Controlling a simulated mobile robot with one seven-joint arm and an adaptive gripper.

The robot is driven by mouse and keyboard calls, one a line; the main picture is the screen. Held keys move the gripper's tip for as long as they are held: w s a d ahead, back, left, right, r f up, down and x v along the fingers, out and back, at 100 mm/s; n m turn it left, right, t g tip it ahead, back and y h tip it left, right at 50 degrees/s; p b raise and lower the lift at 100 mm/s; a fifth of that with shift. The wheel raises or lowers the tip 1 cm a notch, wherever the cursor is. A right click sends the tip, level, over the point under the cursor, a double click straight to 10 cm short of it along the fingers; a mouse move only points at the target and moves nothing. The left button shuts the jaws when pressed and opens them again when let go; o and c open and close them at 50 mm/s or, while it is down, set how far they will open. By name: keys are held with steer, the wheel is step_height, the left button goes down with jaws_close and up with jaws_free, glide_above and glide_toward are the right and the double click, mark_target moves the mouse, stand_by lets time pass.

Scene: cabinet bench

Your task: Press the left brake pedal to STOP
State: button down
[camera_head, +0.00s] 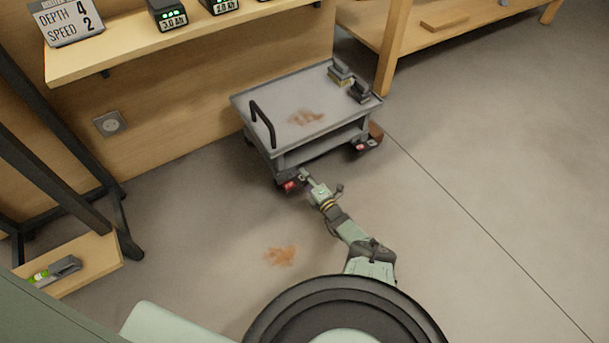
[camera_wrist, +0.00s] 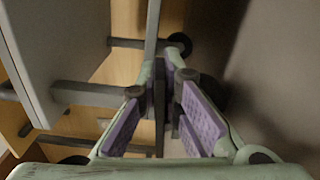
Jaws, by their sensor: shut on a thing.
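The grey wheeled cart (camera_head: 270,103) stands by the wooden wall, with a black handle (camera_head: 262,122) at its left end. The left brake pedal (camera_head: 289,186) is a small red part low at the cart's near left wheel. A second red pedal (camera_head: 360,147) is at the near right wheel. My gripper (camera_head: 306,177) is low, just right of the left pedal; I cannot tell if it touches the pedal. In the wrist view its purple-padded fingers (camera_wrist: 160,100) are shut on a thin grey bar (camera_wrist: 152,35). Whether the bar belongs to the cart is unclear.
Dark blocks (camera_head: 341,72) sit at the cart top's far right end. A wooden shelf (camera_head: 180,42) with a sign and chargers is above left. Black metal legs (camera_head: 60,190) stand left.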

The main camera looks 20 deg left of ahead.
steer(key=shift+r+n, duration=0.2)
steer(key=shift+n, duration=0.4)
steer(key=c, duration=1.8)
jaws_free()
steer(key=shift+o, duration=0.2)
steer(key=shift+s+d, duration=0.3)
steer(key=shift+d, duration=0.3)
steer(key=v, duration=1)
steer(key=shift+s, duration=0.35)
steer(key=shift+d, duration=0.15)
